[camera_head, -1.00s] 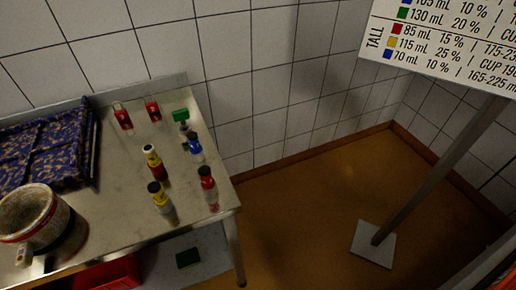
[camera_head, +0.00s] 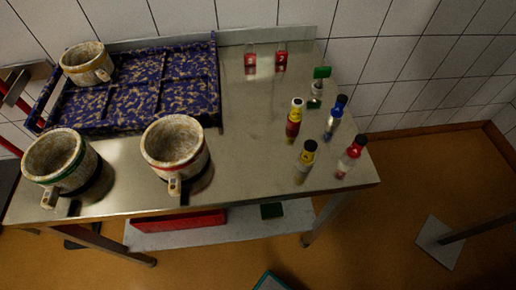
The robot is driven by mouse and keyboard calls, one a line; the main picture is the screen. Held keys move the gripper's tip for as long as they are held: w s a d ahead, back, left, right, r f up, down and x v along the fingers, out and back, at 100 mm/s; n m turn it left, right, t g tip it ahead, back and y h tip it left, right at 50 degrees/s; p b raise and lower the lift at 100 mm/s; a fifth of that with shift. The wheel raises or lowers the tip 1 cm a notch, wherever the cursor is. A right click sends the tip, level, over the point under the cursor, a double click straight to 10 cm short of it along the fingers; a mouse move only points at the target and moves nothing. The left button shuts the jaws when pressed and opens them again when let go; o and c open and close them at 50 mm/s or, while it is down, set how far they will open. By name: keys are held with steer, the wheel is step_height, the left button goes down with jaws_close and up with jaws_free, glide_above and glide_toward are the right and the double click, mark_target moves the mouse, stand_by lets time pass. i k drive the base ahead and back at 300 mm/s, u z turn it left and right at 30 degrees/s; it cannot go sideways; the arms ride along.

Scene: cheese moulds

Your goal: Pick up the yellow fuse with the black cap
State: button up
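The yellow fuse with the black cap (camera_head: 307,158) stands upright on the metal table (camera_head: 240,150), near its front right part. A blue fuse with a black cap (camera_head: 335,117) stands farther back. My gripper is not in view.
A green-topped item (camera_head: 320,75) and two red items (camera_head: 281,60) stand toward the back. A blue patterned tray (camera_head: 140,95) lies at left, with a mould (camera_head: 86,65) on it. Two moulds (camera_head: 175,150) (camera_head: 58,165) stand in front. A red crate (camera_head: 180,221) is on the lower shelf.

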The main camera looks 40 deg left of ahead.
mark_target(307, 157)
steer(key=u, duration=0.7)
steer(key=k, duration=0.45)
steer(key=u, duration=0.7)
steer(key=i, duration=0.5)
steer(key=z, duration=0.45)
